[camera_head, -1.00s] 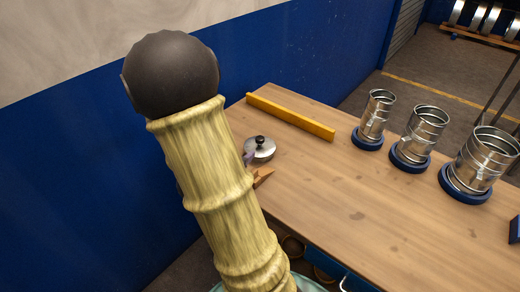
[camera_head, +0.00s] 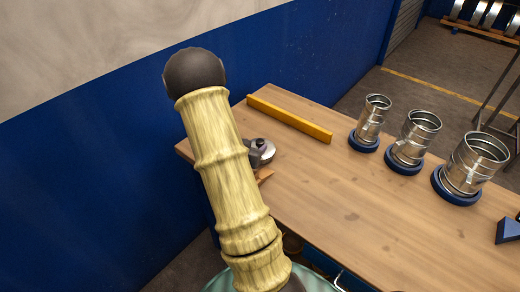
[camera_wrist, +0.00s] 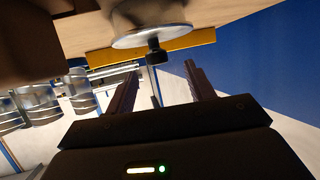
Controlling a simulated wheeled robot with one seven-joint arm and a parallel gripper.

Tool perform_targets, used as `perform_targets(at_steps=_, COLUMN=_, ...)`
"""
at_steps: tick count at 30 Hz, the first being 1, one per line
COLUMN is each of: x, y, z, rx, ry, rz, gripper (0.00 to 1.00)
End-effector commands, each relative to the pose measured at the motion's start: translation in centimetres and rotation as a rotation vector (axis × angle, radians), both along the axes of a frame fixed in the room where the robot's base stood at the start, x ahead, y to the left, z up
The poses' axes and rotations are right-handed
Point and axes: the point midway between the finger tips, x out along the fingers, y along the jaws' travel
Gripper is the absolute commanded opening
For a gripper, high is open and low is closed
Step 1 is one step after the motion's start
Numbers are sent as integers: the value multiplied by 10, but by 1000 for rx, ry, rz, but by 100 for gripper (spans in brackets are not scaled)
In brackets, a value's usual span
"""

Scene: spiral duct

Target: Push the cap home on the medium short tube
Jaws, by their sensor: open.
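The cap (camera_head: 267,157) is a shiny round metal lid with a black knob. It lies on the wooden table, partly hidden by my arm in the head view. In the wrist view, the cap (camera_wrist: 150,22) is at the top, its knob just beyond and between the fingertips. My gripper (camera_wrist: 162,70) is open, with nothing between its fingers. In the head view my arm hides most of it. The medium short tube (camera_head: 415,136) is the middle of three silvery tubes. It stands upright in a blue ring base, its top open.
A narrower tube (camera_head: 372,118) and a wider tube (camera_head: 473,164) stand on either side of it in blue bases. A yellow bar (camera_head: 289,119) lies along the table's back edge. The wooden table (camera_head: 335,200) is clear in the middle. A blue wall rises at left.

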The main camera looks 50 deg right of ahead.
Motion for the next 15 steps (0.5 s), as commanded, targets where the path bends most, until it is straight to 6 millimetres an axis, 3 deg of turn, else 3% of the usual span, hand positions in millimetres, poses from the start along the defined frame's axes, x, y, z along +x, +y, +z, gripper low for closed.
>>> perform_targets(at_steps=4, x=5, y=-14, z=-6, rx=1, ry=0, rz=0, gripper=54)
perform_targets(at_steps=15, x=6, y=-17, z=-7, rx=1, ry=0, rz=0, gripper=54)
